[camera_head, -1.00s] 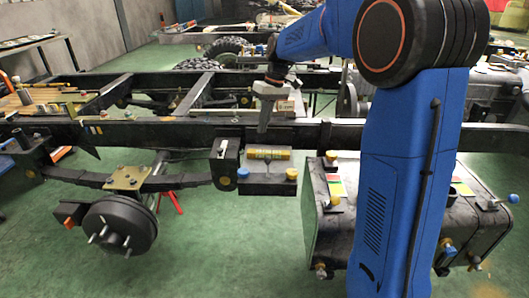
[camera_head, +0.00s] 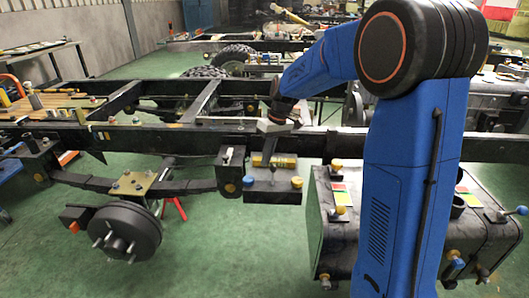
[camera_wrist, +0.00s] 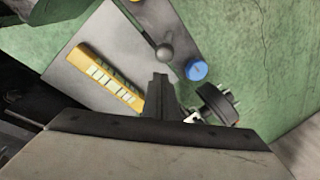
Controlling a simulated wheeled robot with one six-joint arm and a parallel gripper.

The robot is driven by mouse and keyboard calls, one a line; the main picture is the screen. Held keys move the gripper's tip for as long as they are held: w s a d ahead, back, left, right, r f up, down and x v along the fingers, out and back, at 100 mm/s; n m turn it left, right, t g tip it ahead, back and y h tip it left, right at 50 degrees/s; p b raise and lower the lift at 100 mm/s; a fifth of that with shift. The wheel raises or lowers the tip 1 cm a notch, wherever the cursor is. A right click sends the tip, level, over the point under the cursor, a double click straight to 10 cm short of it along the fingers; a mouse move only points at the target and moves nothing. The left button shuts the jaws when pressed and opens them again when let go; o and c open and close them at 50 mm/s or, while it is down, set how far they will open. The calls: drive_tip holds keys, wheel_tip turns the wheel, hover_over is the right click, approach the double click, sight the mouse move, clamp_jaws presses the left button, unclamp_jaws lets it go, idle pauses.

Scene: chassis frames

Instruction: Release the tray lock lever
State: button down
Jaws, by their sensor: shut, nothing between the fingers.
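The lock lever (camera_wrist: 166,51) shows there as a thin dark rod ending in a grey ball. My gripper (camera_wrist: 160,77) is shut and empty, its tips just below the ball in the picture. I cannot tell whether they touch it. In the head view my gripper (camera_head: 266,164) reaches down over the tray, and the lever is too small to make out.
A yellow block with white marks (camera_wrist: 105,75) and a blue knob (camera_wrist: 196,70) sit on either side of my fingers. The chassis rail (camera_head: 150,137) runs behind the tray. A brake drum (camera_head: 125,228) is at left, a dark tank (camera_head: 340,235) at right.

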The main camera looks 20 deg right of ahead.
drive_tip(key=shift+s+d+r, duration=0.1)
drive_tip(key=shift+s+d, duration=0.3)
drive_tip(key=shift+s, duration=0.35)
